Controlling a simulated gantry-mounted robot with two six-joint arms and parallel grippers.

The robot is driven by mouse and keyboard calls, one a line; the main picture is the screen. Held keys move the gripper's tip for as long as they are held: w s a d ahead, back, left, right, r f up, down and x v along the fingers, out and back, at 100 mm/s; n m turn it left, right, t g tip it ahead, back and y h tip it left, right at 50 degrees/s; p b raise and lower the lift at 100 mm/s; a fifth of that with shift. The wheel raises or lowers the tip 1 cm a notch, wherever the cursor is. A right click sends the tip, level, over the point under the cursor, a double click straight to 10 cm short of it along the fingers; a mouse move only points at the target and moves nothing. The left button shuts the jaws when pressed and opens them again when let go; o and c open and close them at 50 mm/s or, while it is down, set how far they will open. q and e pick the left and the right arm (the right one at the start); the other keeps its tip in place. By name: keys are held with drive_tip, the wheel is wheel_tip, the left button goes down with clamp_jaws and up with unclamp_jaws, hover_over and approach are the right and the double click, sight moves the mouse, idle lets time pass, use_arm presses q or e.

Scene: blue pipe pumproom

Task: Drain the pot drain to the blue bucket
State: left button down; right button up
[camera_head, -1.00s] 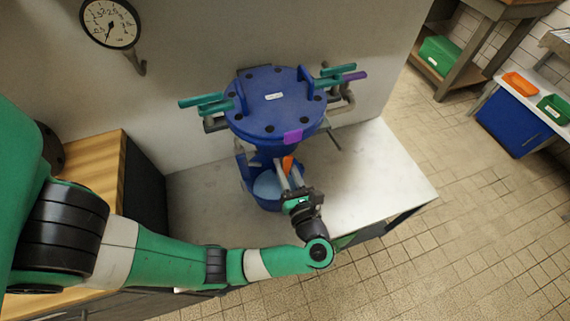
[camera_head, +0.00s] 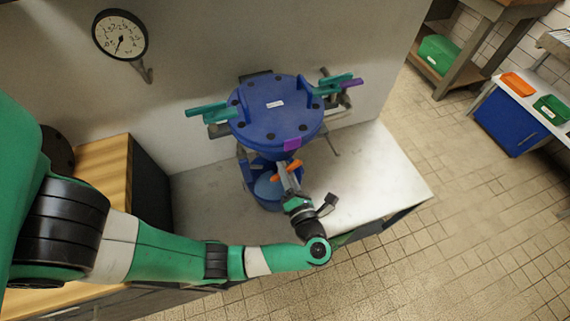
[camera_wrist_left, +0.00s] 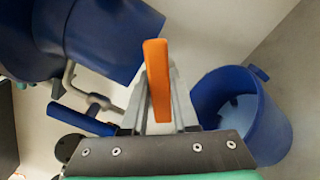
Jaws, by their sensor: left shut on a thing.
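The blue pot (camera_head: 262,125) with a bolted round lid stands on the pale bench against the wall. Below its front is the blue bucket (camera_head: 268,204), upright, with a paler blue surface inside; I cannot tell whether that is liquid. The bucket also shows at right in the left wrist view (camera_wrist_left: 274,135). My left gripper (camera_head: 281,168) is shut on the orange handle (camera_head: 291,170) of the drain, above the bucket. In the left wrist view the orange handle (camera_wrist_left: 157,80) lies between the fingers. The drain outlet is hidden. My right gripper is not in view.
Teal levers (camera_head: 208,109) stick out left of the pot, with more teal and a purple lever (camera_head: 345,84) on the right. A pressure gauge (camera_head: 120,36) is on the wall. The bench (camera_head: 375,180) is clear at right.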

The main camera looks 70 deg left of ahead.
use_arm(q)
drive_tip(key=m+p, duration=0.3)
drive_tip(key=m, duration=0.2)
drive_tip(key=shift+r+m, duration=0.15)
drive_tip(key=shift+m, duration=0.15)
drive_tip(key=shift+m+p, duration=0.95)
drive_tip(key=shift+m, duration=0.95)
drive_tip(key=c, duration=0.8)
unclamp_jaws()
